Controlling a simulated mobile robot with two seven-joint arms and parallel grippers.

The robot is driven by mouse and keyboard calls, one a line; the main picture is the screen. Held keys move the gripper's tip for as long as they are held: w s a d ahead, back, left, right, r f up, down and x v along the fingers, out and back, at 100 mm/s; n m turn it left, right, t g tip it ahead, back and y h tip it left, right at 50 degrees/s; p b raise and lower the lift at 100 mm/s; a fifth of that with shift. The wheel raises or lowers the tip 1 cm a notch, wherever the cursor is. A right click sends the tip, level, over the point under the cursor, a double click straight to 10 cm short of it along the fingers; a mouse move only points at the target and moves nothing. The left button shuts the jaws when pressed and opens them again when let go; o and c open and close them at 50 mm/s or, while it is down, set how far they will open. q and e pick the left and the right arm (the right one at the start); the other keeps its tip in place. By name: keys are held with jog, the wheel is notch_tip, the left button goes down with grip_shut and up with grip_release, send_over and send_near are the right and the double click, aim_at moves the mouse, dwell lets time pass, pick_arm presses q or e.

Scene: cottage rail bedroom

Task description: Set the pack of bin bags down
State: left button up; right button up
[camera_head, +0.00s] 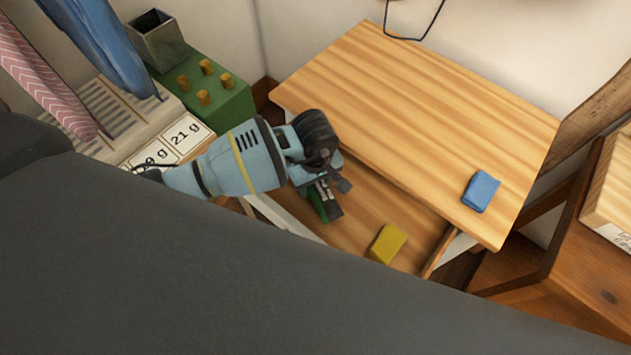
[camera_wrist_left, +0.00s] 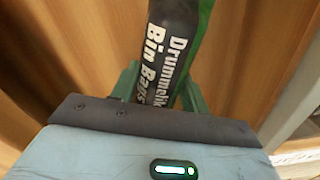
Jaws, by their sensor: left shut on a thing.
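My left gripper (camera_head: 326,203) is shut on the pack of bin bags, just off the near left edge of the wooden tabletop (camera_head: 420,100) in the head view. In the left wrist view the pack (camera_wrist_left: 172,50) is dark with a green side and white "Bin Bags" lettering. It sits between the green fingers, pointing away from the wrist. Below is a lower wooden surface (camera_head: 365,213), which looks like an open drawer. I cannot tell whether the pack touches it. Much of the pack is hidden in the head view. My right gripper is not in view.
A yellow block (camera_head: 387,244) lies on the lower surface, right of the gripper. A blue block (camera_head: 480,191) lies near the tabletop's right corner; most of the top is clear. A green box with yellow pegs (camera_head: 208,92) and a grey container (camera_head: 157,40) stand at left.

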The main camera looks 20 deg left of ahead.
pick_arm(q)
jog(key=shift+f, duration=0.15)
jog(key=o, duration=1.2)
jog(key=shift+c, duration=0.2)
notch_tip(320, 180, up, 12)
jog(key=shift+f+p, duration=0.25)
jog(key=shift+p, duration=0.2)
jog(key=shift+r, duration=0.45)
jog(key=shift+f, duration=0.1)
